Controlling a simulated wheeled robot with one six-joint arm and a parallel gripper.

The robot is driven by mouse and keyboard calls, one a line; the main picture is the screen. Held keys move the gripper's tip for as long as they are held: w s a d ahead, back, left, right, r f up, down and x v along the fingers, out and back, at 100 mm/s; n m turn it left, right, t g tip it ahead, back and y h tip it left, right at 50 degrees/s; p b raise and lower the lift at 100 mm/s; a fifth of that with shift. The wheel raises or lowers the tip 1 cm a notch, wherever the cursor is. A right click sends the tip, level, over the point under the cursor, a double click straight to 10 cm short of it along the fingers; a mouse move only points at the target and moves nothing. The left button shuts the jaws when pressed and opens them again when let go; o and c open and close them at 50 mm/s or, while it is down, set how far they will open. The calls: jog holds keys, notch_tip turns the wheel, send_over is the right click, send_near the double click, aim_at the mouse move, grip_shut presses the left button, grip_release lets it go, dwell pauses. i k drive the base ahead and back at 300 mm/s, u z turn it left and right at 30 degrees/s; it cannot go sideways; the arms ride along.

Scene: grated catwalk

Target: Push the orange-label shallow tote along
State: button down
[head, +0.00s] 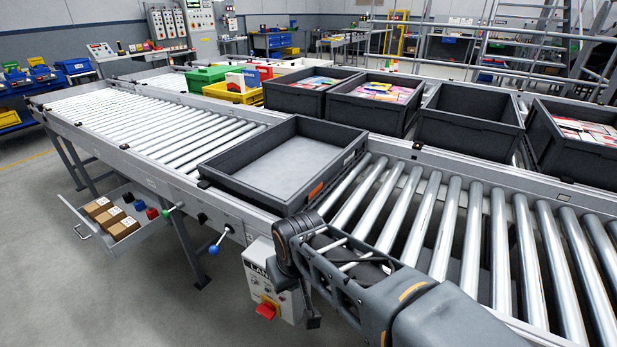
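The orange-label shallow tote (240,154) is dark grey, low-walled and empty, with a pale grey floor. It sits upright on the near roller conveyor, about mid-length. Its small orange label (316,190) is on the wall facing right. My arm reaches in from the lower right, over the conveyor's near edge. My gripper (311,312) seems to hang at the arm's end, to the lower right of the tote and apart from it. It is small and dark, and its fingers are not clear enough to show whether they are open.
Bare rollers (130,120) run left of the tote, and thicker rollers (470,230) run right. Deep dark totes (465,120) stand on the line behind. A control box (270,282) with a red switch and a drawer (112,222) with small boxes are on the near side.

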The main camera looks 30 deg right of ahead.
aim_at(291, 179)
jog(key=u, duration=1.15)
jog(key=i, duration=1.25)
jog(key=z, duration=2.8)
